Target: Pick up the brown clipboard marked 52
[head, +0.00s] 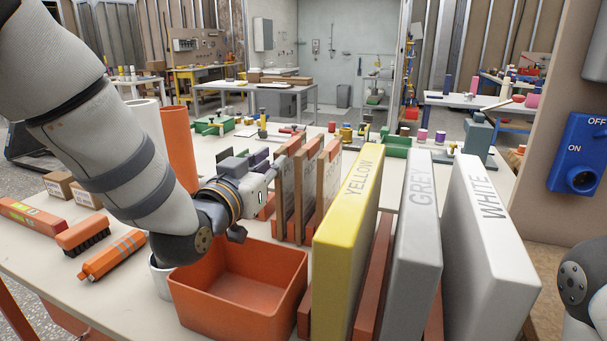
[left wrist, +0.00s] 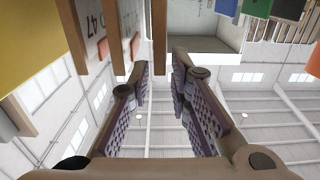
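Several brown clipboards stand upright in an orange rack; one (head: 305,190) shows mid-row in the head view. I cannot read the number 52 on any of them. My left gripper (head: 268,178) is at the left side of the row, partly hidden by its own wrist. In the left wrist view its fingers (left wrist: 158,72) are apart, with purple pads and nothing clamped. A narrow brown board edge (left wrist: 160,38) lies in line with the gap between the fingertips; contact cannot be told. A board marked 47 (left wrist: 97,25) is left of it. My right gripper is out of view.
Yellow (head: 345,205), grey (head: 412,240) and white (head: 490,240) slabs stand right of the clipboards. An empty orange bin (head: 240,310) sits below my left gripper. An orange cylinder (head: 180,145) and a white one stand behind my left arm. A brush (head: 83,236) lies left.

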